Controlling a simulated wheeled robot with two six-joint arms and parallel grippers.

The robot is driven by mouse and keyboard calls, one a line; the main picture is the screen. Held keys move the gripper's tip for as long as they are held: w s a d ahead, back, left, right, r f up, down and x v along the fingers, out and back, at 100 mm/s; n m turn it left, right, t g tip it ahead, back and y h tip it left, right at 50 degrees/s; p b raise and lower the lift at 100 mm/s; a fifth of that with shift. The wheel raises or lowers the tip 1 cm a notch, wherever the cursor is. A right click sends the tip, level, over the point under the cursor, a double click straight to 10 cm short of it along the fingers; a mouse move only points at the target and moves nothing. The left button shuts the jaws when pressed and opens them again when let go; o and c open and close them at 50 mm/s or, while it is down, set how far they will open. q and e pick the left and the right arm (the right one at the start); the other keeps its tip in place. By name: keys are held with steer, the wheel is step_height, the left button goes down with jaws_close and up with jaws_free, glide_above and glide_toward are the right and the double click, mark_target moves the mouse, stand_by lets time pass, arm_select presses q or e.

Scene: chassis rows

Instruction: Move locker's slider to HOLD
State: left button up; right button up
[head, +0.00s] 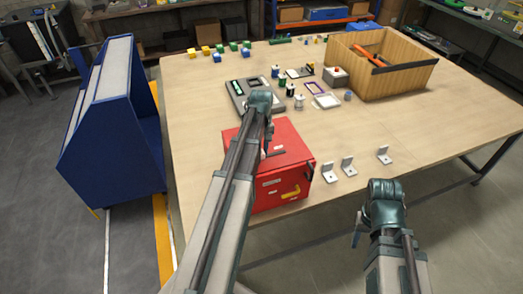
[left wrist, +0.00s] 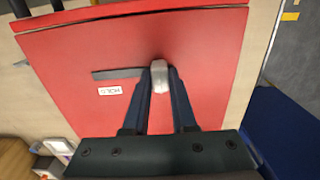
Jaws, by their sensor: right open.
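The red locker (head: 291,139) stands on the near edge of the wooden table. In the left wrist view its red top (left wrist: 215,45) has a dark slot (left wrist: 118,73) with a white HOLD label (left wrist: 110,90), seen upside down, beside the slot's left part. The light grey slider knob (left wrist: 159,77) is at the slot's right end, away from the label. My left gripper (head: 266,148) points down at the locker top; its fingers (left wrist: 161,85) are closed around the knob. My right gripper (head: 357,228) hangs open and empty in front of the table, right of the locker.
White angle brackets (head: 348,166) lie right of the locker. A grey device (head: 240,98) stands behind it, with small bottles (head: 299,101) nearby. A wooden crate (head: 405,84) stands at the back right. A blue rack (head: 82,150) is left of the table.

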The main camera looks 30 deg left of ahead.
arm_select(q)
jaws_close()
stand_by(1.0)
